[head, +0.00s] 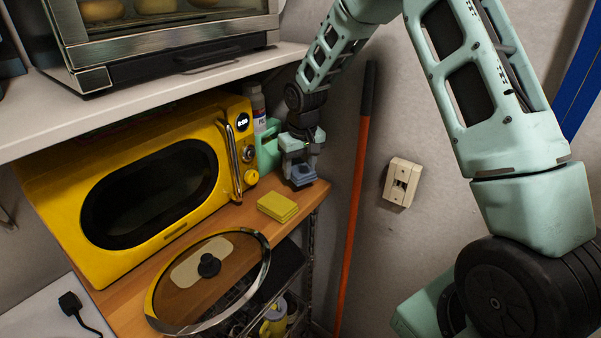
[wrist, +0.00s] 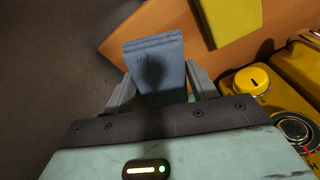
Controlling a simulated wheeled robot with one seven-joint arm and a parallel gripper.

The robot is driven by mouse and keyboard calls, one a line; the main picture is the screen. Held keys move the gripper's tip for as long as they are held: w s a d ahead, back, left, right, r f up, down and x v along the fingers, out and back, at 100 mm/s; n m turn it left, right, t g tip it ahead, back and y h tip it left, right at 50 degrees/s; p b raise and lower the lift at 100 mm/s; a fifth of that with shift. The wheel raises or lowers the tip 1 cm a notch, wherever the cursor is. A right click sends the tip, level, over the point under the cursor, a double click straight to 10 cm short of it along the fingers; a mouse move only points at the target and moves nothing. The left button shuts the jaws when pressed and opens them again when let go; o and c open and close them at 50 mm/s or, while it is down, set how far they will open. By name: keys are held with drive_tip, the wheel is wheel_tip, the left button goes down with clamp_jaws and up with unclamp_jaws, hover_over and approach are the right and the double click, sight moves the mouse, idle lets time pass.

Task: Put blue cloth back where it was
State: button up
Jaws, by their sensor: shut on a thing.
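The blue cloth (head: 303,174) is a small folded grey-blue stack near the far right end of the wooden shelf, right of the yellow microwave. My gripper (head: 300,158) is above it, pointing down, with its fingers closed on the cloth. In the wrist view, the blue cloth (wrist: 155,68) sits between the two fingers of my gripper (wrist: 162,92), close to the shelf edge. I cannot tell whether the cloth touches the shelf. A yellow folded cloth (head: 278,206) lies on the shelf in front; it also shows at the top of the wrist view (wrist: 230,18).
The yellow microwave (head: 150,185) stands on the wooden shelf (head: 236,218). A glass lid (head: 215,278) lies at the front. A bottle (head: 257,105) and a green container (head: 268,148) stand behind. An orange-handled pole (head: 354,220) leans by the wall, right of the shelf.

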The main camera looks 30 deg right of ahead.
sight(301, 188)
wheel_tip(301, 188, down, 3)
drive_tip(key=shift+r+p, duration=0.1)
drive_tip(key=shift+p, duration=0.65)
drive_tip(key=shift+w+d+f+p, duration=0.1)
drive_tip(key=shift+d+f+p, duration=0.1)
drive_tip(key=shift+f+p, duration=0.35)
drive_tip(key=shift+f, duration=0.2)
drive_tip(key=shift+f+b, duration=0.2)
drive_tip(key=shift+b, duration=0.1)
drive_tip(key=o, duration=1)
drive_tip(key=shift+o, duration=0.2)
